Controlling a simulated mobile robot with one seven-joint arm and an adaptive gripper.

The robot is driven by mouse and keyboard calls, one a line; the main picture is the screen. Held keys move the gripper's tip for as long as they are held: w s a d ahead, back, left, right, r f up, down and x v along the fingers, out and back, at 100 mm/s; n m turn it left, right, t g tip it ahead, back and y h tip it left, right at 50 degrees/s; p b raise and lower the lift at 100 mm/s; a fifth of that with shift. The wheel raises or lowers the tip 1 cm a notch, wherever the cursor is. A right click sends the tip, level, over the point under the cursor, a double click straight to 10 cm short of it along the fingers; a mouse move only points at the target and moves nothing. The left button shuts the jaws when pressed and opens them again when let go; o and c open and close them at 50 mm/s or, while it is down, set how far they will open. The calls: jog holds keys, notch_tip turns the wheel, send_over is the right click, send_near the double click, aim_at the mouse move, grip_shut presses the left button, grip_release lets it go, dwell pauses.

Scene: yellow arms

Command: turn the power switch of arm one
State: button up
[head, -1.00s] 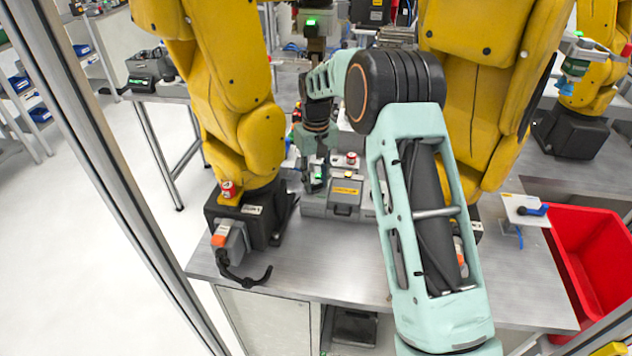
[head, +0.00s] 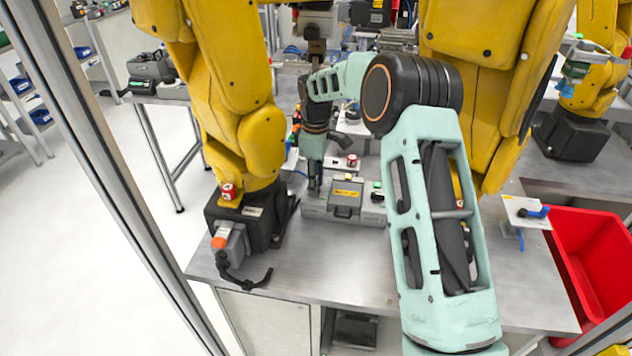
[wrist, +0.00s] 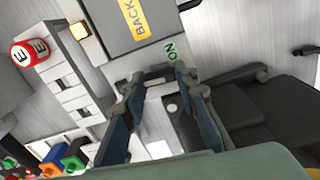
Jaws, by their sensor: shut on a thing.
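The grey control box (head: 346,198) with a yellow label stands on the metal table between the two yellow arms. My gripper (head: 314,190) reaches down to the left end of this box in the head view. In the wrist view, my gripper (wrist: 158,82) has its fingertips at the box edge, just beside a green ON label (wrist: 170,50). The fingers are shut on a small part there, taken to be the power switch. The switch is mostly hidden between the fingertips, so its turned position cannot be told. The box lid (wrist: 108,25) carries a yellow label, partly cut off.
The left yellow arm's black base (head: 240,222) stands close left of my gripper. A red button (wrist: 28,52) shows left of the box in the wrist view. A red bin (head: 590,255) is at the right.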

jog(key=shift+r+n, duration=0.1)
jog(key=shift+n, duration=0.6)
jog(key=o, duration=0.9)
notch_tip(320, 180, up, 12)
